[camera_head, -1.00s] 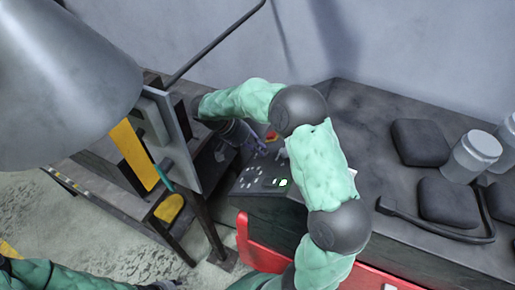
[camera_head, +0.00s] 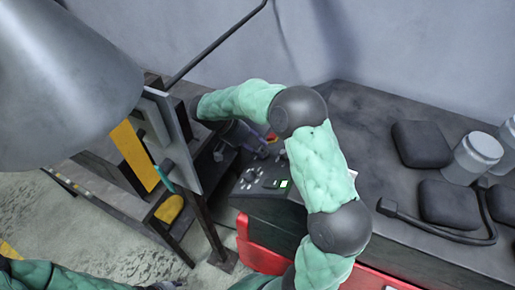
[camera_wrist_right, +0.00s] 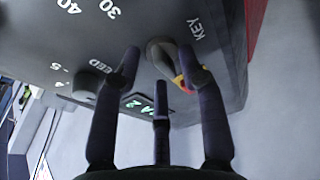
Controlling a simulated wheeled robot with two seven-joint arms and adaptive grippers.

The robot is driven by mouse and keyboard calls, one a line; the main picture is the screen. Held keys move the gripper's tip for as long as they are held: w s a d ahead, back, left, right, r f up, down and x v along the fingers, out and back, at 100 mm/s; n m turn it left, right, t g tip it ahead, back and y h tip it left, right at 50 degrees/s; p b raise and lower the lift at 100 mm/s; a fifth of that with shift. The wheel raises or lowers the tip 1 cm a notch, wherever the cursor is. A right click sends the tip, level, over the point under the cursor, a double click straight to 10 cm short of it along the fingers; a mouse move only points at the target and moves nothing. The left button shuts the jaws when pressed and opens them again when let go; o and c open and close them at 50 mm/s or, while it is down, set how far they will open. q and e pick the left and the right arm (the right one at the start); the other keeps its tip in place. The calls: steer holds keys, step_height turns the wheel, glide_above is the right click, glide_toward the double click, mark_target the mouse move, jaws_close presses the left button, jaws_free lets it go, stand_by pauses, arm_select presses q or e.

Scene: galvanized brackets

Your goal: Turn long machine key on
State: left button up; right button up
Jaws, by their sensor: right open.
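The key switch (camera_wrist_right: 161,48) is a grey knob beside the word KEY on a dark control panel (camera_wrist_right: 228,72). In the right wrist view a red and yellow part (camera_wrist_right: 180,83) shows at the knob, partly behind a finger. My right gripper (camera_wrist_right: 160,72) has dark, spread fingers, with two tips on either side of the knob. I cannot tell whether they touch it. In the head view my right gripper (camera_head: 262,148) is small at the panel's back edge, and the key is not clear there. My left gripper (camera_head: 166,285) barely shows at the bottom edge.
The panel carries a speed dial (camera_wrist_right: 88,84) and a lit green display (camera_wrist_right: 138,101). A dark bench (camera_head: 385,130) with black pads (camera_head: 420,143) and grey jars (camera_head: 472,157) lies right. A dark frame with a yellow panel (camera_head: 134,154) stands close left of my right gripper.

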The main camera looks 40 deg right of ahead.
steer(key=v, duration=1.1)
steer(key=shift+w+a+r, duration=0.1)
steer(key=shift+w, duration=0.1)
